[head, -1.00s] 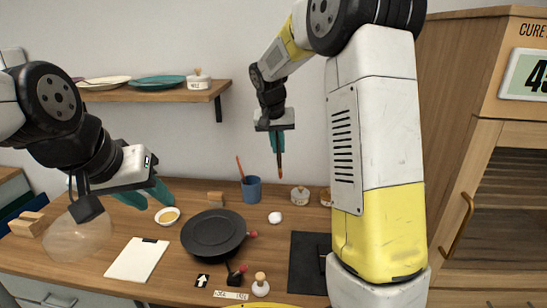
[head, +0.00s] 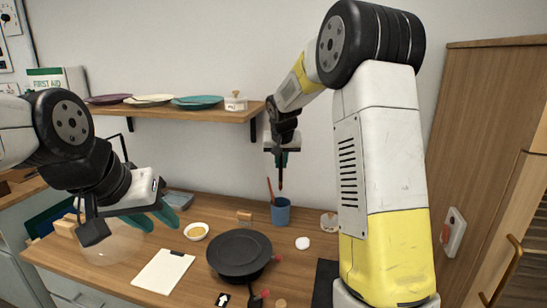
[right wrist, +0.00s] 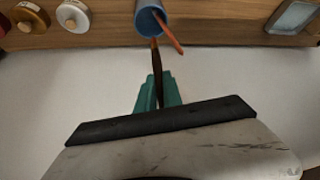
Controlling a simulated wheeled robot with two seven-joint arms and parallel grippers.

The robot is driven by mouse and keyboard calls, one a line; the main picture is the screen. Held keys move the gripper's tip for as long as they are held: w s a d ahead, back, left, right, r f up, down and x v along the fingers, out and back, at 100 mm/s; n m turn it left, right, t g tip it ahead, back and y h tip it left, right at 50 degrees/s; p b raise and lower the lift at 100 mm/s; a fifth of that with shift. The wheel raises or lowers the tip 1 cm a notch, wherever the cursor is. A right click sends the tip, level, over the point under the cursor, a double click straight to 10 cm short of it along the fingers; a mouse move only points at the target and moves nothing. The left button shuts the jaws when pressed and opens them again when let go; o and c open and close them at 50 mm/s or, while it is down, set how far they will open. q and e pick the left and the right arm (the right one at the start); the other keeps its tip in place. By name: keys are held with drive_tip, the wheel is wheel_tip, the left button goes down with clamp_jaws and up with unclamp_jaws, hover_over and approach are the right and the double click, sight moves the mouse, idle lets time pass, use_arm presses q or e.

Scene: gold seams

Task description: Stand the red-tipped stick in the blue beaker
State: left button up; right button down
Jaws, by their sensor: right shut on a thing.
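The blue beaker (head: 281,212) stands upright at the back of the wooden table. An orange-red stick (head: 270,188) leans out of its rim; both beaker (right wrist: 149,22) and this stick (right wrist: 172,38) also show in the right wrist view. My right gripper (head: 281,160) is above the beaker, shut on a dark brown stick (right wrist: 157,62) that points down. The held stick's lower end is just above the beaker's rim in the head view; I cannot clearly make out a red tip on it. My left gripper (head: 153,217) is open and empty, over the table's left side.
A black pan (head: 239,251), a small bowl (head: 196,231), a white pad (head: 163,271) and a white lump (head: 302,243) lie in front of the beaker. Jars (right wrist: 72,15) stand near it. A shelf (head: 180,110) with plates is on the wall.

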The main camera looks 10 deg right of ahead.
sight(281, 186)
drive_tip(key=shift+f, duration=4.85)
drive_tip(key=c, duration=1.4)
unclamp_jaws()
drive_tip(key=v, duration=0.7)
drive_tip(key=shift+s+r, duration=0.2)
drive_tip(key=shift+r, duration=0.15)
